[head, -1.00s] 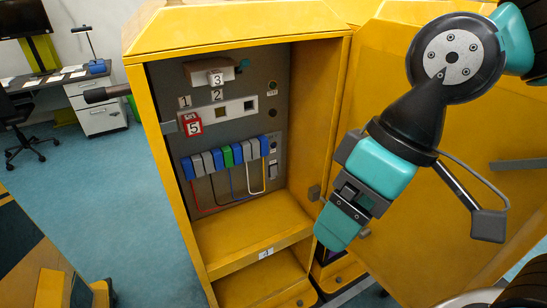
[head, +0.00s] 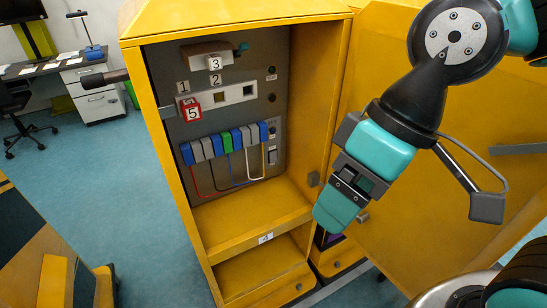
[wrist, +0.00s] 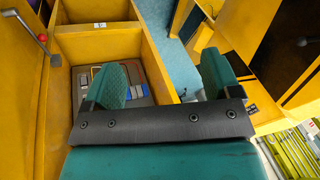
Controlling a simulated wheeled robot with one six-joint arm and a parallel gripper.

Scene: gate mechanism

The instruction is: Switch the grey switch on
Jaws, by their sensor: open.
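A small grey switch (head: 272,157) sits low on the right side of the grey panel (head: 265,105) inside the open yellow cabinet, just right of the row of blue, grey and green blocks. It is too small to tell which way it is set. My gripper (head: 338,208) is in front of the cabinet's right edge, right of and below the switch, and apart from it. In the wrist view, my gripper (wrist: 165,80) has its two teal fingers spread with nothing between them. Part of the panel (wrist: 143,91) shows behind the left finger; I cannot make out the switch there.
The open yellow door (head: 430,200) stands close behind my arm. The cabinet's yellow shelf (head: 250,208) lies below the panel.

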